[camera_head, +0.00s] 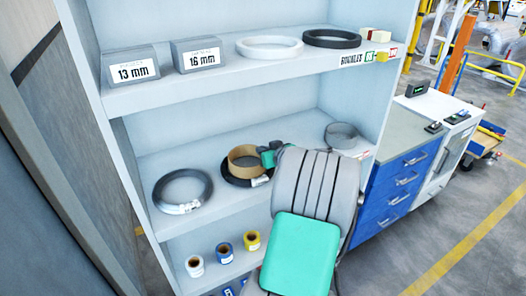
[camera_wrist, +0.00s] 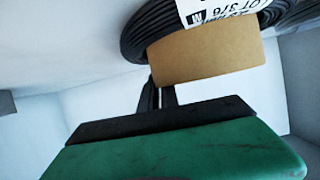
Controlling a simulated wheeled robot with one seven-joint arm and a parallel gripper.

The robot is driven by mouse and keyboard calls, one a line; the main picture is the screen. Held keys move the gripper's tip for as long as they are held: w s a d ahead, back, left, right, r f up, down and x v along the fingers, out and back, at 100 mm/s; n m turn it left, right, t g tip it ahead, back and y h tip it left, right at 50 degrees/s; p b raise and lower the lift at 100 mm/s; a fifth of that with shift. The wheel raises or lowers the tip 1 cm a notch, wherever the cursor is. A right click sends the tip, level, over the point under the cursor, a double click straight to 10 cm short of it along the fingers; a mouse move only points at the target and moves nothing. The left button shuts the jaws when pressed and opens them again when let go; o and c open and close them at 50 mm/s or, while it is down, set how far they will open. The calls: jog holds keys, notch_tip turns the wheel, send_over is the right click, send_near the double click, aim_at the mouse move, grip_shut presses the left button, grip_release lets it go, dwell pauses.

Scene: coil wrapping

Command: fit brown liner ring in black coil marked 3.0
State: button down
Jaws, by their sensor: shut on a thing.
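The brown liner ring (camera_head: 246,157) stands out above the black coil (camera_head: 234,181) on the middle shelf. It appears at the coil's opening; how deep it sits is hidden. In the wrist view, the brown ring (camera_wrist: 205,58) overlaps the black coil (camera_wrist: 143,28), which carries a white label with "LOT 376" partly readable. I cannot read a 3.0 mark. My gripper (camera_head: 267,157) is at the ring's right side. In the wrist view, my gripper's two dark fingers (camera_wrist: 160,88) are close together at the ring's edge, shut on it. My arm hides part of the shelf.
Another black coil (camera_head: 183,191) lies left on the same shelf, and a grey ring (camera_head: 341,135) lies right. The upper shelf holds 13 mm and 16 mm boxes, a white ring (camera_head: 269,46) and a black ring (camera_head: 332,38). Tape rolls (camera_head: 224,250) stand below.

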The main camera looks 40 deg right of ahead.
jog(key=shift+f+b, duration=0.7)
jog(key=shift+f, duration=0.05)
jog(key=c, duration=1.5)
grip_release()
jog(key=b+v, duration=0.1)
jog(key=v, duration=0.6)
jog(key=shift+s+a+r, duration=0.1)
jog(key=shift+s+r, duration=0.1)
jog(key=shift+s, duration=0.15)
